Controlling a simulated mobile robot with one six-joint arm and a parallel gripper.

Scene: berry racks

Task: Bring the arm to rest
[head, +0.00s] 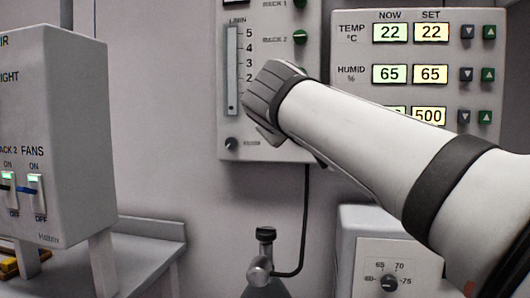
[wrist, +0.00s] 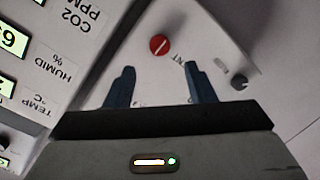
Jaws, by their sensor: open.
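My arm (head: 365,140) reaches in from the right in the head view and ends in front of the wall panel with the flow scale. My gripper (wrist: 160,85) shows in the wrist view with its two dark fingers apart and nothing between them. A red round knob (wrist: 159,45) on a pale panel shows beyond the fingers. I cannot tell its distance from them. In the head view the fingers are hidden behind the arm's end.
The flow panel (head: 265,172) has green knobs. The climate display panel (head: 347,62) is partly covered by my arm. A fan switch box (head: 75,120) stands left. Below are a gas valve (head: 259,270) and a dial unit (head: 357,226). Bare wall (head: 155,100) lies left of the flow panel.

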